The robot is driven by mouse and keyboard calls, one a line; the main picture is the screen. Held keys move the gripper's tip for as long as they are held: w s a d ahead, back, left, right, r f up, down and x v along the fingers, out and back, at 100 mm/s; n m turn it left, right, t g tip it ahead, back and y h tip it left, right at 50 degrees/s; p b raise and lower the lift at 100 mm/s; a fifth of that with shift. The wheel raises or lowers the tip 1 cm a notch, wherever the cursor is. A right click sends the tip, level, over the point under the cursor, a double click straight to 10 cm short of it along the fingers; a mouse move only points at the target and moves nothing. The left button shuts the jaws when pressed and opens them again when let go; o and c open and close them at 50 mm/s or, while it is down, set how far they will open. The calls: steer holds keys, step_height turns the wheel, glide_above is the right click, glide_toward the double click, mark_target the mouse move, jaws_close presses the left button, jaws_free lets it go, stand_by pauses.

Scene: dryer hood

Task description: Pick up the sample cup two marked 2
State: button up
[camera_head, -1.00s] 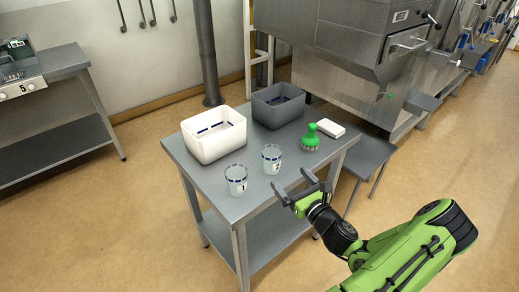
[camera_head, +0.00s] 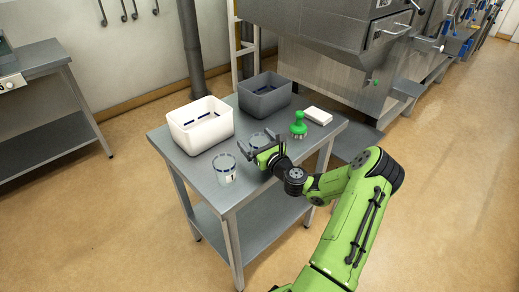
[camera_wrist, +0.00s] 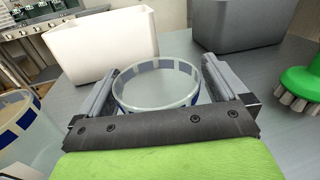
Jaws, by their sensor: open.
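Sample cup two (camera_head: 258,137) is a clear cup with a blue-banded rim, standing on the steel table. My gripper (camera_head: 256,143) is at it, partly covering it in the head view; its mark 2 is hidden now. In the wrist view the cup (camera_wrist: 157,98) stands between my open fingers (camera_wrist: 158,78), one on each side of its rim. Whether the fingers touch it I cannot tell. Sample cup one (camera_head: 225,170), marked 1, stands to the left and nearer the table's front edge; it also shows at the left of the wrist view (camera_wrist: 22,140).
On the steel table (camera_head: 196,166) stand a white bin (camera_head: 200,128) and a grey bin (camera_head: 265,100) behind the cups. A green brush (camera_head: 298,126) and a white block (camera_head: 318,116) are to the right. Cup one stands close to my gripper.

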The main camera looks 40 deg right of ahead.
steer(key=c, duration=1.1)
steer(key=shift+o, duration=0.2)
step_height(320, 180, up, 10)
steer(key=p, duration=0.4)
